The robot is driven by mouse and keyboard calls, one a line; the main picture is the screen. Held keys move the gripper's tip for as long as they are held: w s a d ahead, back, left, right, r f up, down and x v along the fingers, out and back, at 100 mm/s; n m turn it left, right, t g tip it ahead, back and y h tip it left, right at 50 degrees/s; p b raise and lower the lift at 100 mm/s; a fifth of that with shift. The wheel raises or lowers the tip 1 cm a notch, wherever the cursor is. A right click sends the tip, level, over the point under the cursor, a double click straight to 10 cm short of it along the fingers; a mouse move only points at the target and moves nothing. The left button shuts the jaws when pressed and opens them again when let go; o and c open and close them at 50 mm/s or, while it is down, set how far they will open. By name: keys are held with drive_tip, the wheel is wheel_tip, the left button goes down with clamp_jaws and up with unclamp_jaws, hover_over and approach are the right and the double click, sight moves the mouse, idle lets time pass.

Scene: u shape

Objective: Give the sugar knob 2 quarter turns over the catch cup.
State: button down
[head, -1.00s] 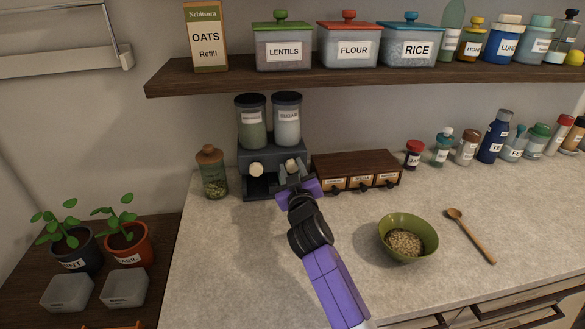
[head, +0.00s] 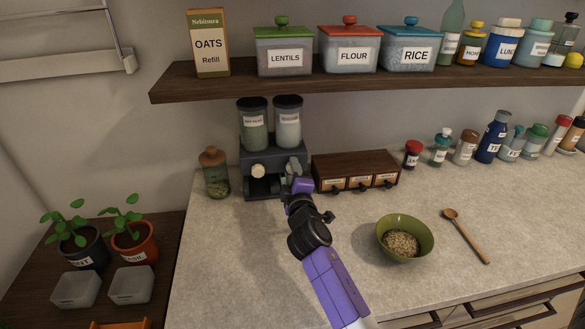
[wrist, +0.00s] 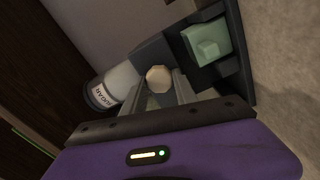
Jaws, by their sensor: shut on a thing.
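The two-hopper dispenser (head: 262,158) stands at the back of the counter. Its sugar hopper (head: 288,124), on the right, holds white contents; it shows tilted in the wrist view (wrist: 115,82). The cream sugar knob (wrist: 158,75) lies between my gripper's grey fingers in the wrist view; in the head view my gripper hides it. My gripper (head: 300,186) is at the dispenser's right front, shut on the knob, its wrist turned. A pale green cup (wrist: 207,42) sits in the dispenser's base in the wrist view. I cannot make out that cup in the head view.
The other cream knob (head: 258,171) is close on the left. A small drawer box (head: 355,166) stands right of my gripper, and a corked jar (head: 214,174) left of the dispenser. A green bowl (head: 421,227) and wooden spoon (head: 467,237) lie on the counter's right; its front left is clear.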

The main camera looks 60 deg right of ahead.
drive_tip(key=shift+n+p, duration=0.5)
drive_tip(key=shift+n, duration=1.1)
drive_tip(key=shift+a+f, duration=0.1)
drive_tip(key=c, duration=1)
unclamp_jaws()
drive_tip(key=b+v, duration=0.2)
drive_tip(key=v, duration=0.5)
drive_tip(key=shift+s+a, duration=0.2)
drive_tip(key=shift+a, duration=0.1)
